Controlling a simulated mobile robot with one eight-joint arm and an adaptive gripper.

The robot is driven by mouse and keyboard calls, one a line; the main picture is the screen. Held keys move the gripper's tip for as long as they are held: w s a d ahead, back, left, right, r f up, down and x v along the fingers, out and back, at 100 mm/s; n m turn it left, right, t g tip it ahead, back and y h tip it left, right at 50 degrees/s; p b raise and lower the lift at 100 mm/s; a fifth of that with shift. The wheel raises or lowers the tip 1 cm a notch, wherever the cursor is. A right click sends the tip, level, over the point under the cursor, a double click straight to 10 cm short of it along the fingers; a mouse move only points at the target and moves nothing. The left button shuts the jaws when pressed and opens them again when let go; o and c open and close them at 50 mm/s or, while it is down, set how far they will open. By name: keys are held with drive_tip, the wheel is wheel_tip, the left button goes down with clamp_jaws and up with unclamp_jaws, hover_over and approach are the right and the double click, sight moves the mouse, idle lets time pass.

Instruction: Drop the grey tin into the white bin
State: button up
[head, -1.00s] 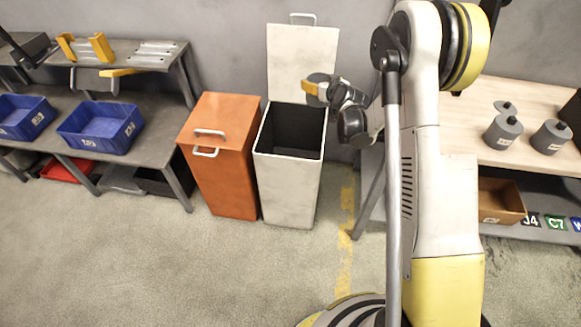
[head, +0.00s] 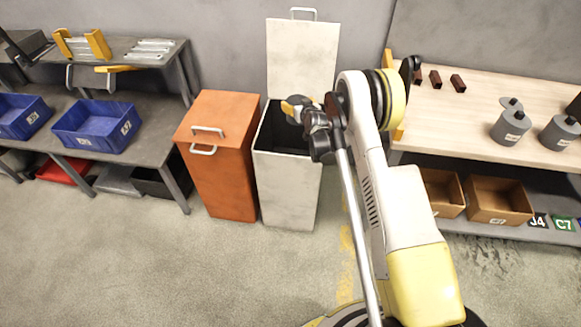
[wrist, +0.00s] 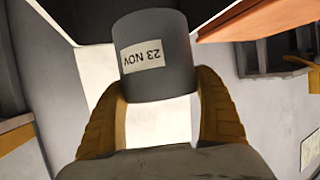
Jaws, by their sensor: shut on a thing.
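The grey tin (wrist: 158,85), with a label reading "23 NOV", is held between the two yellow fingers of my gripper (wrist: 160,108) in the wrist view. In the head view my gripper (head: 292,107) is over the opening of the white bin (head: 286,190), near its right rear part. The bin's lid (head: 302,60) stands open against the wall. The tin is hard to make out in the head view, partly hidden by the gripper and wrist. The bin's inside is dark.
An orange bin (head: 222,165) with its lid shut stands directly left of the white bin. A grey bench with blue crates (head: 97,127) is further left. A wooden-topped bench (head: 460,112) with more grey tins (head: 511,128) stands at right.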

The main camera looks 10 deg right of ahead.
drive_tip(key=shift+f, duration=0.45)
drive_tip(key=o, duration=1.4)
drive_tip(key=shift+c, duration=0.2)
drive_tip(key=v, duration=1.2)
